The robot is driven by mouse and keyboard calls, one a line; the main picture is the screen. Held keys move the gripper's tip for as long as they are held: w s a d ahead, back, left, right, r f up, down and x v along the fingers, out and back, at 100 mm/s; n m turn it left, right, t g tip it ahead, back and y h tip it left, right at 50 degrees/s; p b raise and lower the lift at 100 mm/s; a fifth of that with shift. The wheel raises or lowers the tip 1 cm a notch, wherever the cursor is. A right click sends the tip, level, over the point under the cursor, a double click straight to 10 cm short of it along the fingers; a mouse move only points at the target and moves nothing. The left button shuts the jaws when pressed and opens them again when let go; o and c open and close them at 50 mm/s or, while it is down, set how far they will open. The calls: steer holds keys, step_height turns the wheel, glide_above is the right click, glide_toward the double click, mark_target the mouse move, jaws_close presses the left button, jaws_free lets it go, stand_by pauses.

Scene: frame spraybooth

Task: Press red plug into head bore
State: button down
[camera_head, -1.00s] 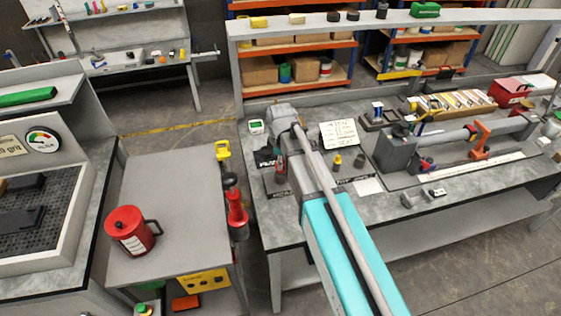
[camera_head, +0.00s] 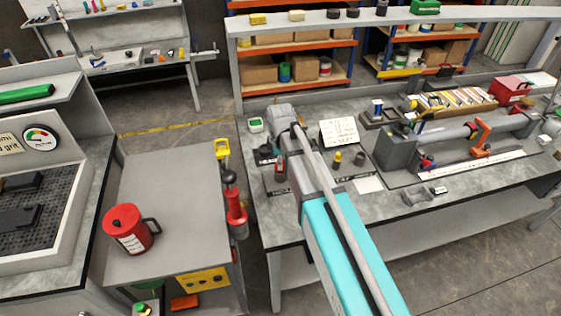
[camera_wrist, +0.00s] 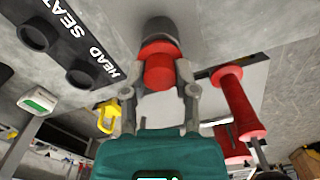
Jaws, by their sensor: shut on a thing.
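In the wrist view my gripper (camera_wrist: 158,76) is shut on the red plug (camera_wrist: 159,70), with one finger on each side of it. A dark grey cylinder (camera_wrist: 158,32) lies in line with the plug's far end. The two look touching, but I cannot tell how deep the plug sits, and no bore opening shows. In the head view my gripper (camera_head: 279,172) is low over the left end of the bench, with a small bit of red (camera_head: 280,160) at it; my arm hides much of this spot.
A black strip lettered HEAD SEAT (camera_wrist: 85,45) with two dark round sockets lies beside the gripper. A red extinguisher-like object (camera_head: 235,208) hangs on the trolley (camera_head: 170,185) to the left. A yellow-topped piece (camera_head: 337,157) and a white card (camera_head: 339,132) are right of my arm.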

steer(key=shift+f+b, duration=0.7)
steer(key=shift+f, duration=0.05)
steer(key=shift+c, duration=1.5)
jaws_free()
steer(key=s+d+m, duration=0.6)
steer(key=d+m, duration=0.2)
steer(key=d, duration=0.2)
steer(key=s+d+m, duration=0.7)
steer(key=d+m, duration=0.2)
steer(key=d, duration=0.1)
steer(key=shift+s, duration=0.15)
steer(key=shift+a, duration=0.1)
